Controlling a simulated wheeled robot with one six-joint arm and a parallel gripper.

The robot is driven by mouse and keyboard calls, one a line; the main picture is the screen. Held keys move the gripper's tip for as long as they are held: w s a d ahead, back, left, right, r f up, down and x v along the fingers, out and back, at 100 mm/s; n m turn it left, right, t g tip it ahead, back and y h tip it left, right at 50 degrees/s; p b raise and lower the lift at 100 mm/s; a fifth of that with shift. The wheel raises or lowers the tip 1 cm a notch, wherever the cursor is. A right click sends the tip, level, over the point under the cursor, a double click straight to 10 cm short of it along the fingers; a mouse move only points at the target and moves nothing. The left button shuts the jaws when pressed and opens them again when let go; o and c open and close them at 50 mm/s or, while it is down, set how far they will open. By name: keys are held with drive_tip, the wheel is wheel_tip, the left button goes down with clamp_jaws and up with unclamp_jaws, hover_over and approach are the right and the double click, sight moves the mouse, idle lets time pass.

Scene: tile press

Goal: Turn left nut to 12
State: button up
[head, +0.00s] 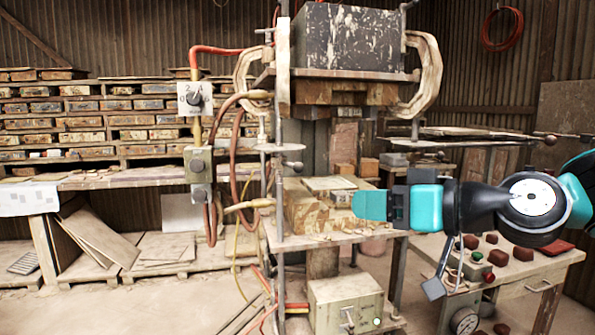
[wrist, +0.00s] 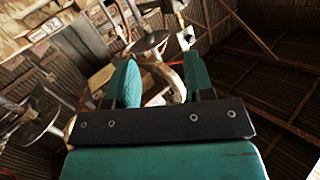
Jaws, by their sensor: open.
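The left nut (head: 279,147) is a flat grey disc on the upright rod at the left of the press, above the press table. A similar disc nut (head: 415,143) is on the right rod. My gripper (head: 358,205) points left in front of the press, lower than both nuts and to the right of the left one, touching neither. In the wrist view my gripper (wrist: 161,62) is open, its teal fingers apart with nothing held between them. Grey discs show beyond the fingers, one near the top (wrist: 148,43) and one at the left (wrist: 35,118); I cannot tell which nut each is. No scale reading is legible.
The press table (head: 330,238) holds wooden blocks and a mould. A dark heavy block (head: 350,37) sits above. Hoses and a switch box (head: 195,98) stand at the left. A side table (head: 515,268) with reddish pieces stands at the right, near my arm.

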sight(303, 167)
drive_tip(key=w+a+p, duration=0.2)
drive_tip(key=w+a, duration=0.1)
drive_tip(key=w, duration=0.1)
drive_tip(key=w+a+r+t+p, duration=0.1)
drive_tip(key=w+a+p, duration=0.2)
drive_tip(key=w+a, duration=0.1)
drive_tip(key=w+a+r+t+p, duration=0.1)
drive_tip(key=w+a+p, duration=0.1)
drive_tip(key=w, duration=0.3)
drive_tip(key=shift+a+r+m+y, duration=0.25)
drive_tip(key=shift+a+m+y, duration=0.05)
drive_tip(key=shift+a, duration=0.55)
drive_tip(key=shift+w+a+f+p, duration=0.15)
drive_tip(key=shift+w+a+p, duration=0.25)
drive_tip(key=shift+a, duration=0.1)
clamp_jaws()
